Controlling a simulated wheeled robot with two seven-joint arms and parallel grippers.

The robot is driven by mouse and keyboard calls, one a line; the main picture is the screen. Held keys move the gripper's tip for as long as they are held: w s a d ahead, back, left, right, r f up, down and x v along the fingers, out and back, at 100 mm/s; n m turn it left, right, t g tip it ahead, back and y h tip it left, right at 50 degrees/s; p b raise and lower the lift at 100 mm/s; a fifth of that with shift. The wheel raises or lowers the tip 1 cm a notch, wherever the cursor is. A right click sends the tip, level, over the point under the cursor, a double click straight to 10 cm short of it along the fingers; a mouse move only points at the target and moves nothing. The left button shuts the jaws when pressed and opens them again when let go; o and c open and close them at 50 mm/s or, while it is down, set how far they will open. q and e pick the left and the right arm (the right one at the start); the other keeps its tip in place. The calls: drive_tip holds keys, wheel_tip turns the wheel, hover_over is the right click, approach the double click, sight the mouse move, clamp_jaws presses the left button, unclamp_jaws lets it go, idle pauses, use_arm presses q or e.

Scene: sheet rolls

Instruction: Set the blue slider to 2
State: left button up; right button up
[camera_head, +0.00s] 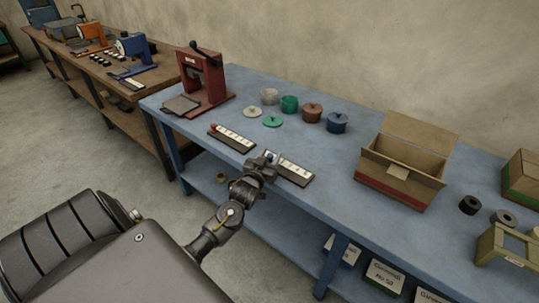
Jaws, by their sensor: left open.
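The slider board (294,171) is a dark strip with a white numbered scale, lying near the front edge of the blue table. My left gripper (264,160) is over the left end of this board, its jaws open. A small bluish knob, seemingly the blue slider (271,155), shows at the fingertips. The gripper hides the left part of the scale, so I cannot tell the knob's exact number or whether the fingers touch it. My right gripper is not in view.
A similar board with a red knob (213,128) lies to the left, before a red press (203,80). An open cardboard box (398,180) is to the right. Bare blue tabletop (335,152) lies between.

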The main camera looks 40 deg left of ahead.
use_arm(q)
drive_tip(key=shift+w+a, duration=0.1)
drive_tip(key=shift+w, duration=0.1)
clamp_jaws()
drive_tip(key=shift+d+p, duration=0.55)
drive_tip(key=shift+d, duration=1.1)
unclamp_jaws()
drive_tip(key=b+v, duration=0.1)
drive_tip(key=v, duration=1)
drive_tip(key=shift+w, duration=0.1)
